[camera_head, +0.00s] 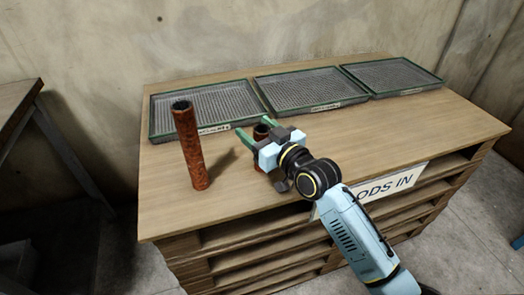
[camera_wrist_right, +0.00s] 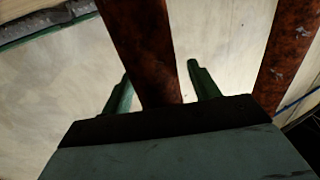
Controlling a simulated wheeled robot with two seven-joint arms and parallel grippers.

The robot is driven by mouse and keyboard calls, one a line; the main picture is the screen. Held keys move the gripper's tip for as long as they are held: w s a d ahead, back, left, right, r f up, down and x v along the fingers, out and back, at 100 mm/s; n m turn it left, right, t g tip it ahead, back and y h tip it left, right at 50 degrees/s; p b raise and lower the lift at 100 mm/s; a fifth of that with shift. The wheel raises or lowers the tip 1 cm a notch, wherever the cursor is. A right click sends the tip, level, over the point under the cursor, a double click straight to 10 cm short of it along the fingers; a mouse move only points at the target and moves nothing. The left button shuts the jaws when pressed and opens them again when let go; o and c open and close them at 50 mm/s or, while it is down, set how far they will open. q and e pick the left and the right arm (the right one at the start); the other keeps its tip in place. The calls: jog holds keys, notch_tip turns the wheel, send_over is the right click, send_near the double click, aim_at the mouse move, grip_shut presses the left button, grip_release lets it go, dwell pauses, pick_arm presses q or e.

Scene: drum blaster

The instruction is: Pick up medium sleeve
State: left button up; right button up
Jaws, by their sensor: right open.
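Two rusty brown sleeves stand upright on the wooden table. The taller sleeve (camera_head: 190,148) is at the left, apart from my right gripper. The shorter sleeve (camera_head: 260,131) is at my right gripper (camera_head: 256,129), which partly hides it. In the right wrist view the green fingers of the right gripper (camera_wrist_right: 160,84) are open, with one sleeve (camera_wrist_right: 145,48) showing between them; contact cannot be told. Another sleeve (camera_wrist_right: 291,48) stands to the right there. No label shows which sleeve is the medium one. My left gripper is out of view.
Three green-rimmed mesh trays, left (camera_head: 152,121), middle (camera_head: 262,97) and right (camera_head: 405,92), line the table's back and look empty. The wooden table (camera_head: 410,135) is clear at the right. A "GOODS IN" sign (camera_head: 405,183) is on its front. Another table (camera_head: 17,97) stands at far left.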

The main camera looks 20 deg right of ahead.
grip_shut()
jog(key=shift+r, duration=0.1)
dwell(0.5)
jog(key=shift+r, duration=0.1)
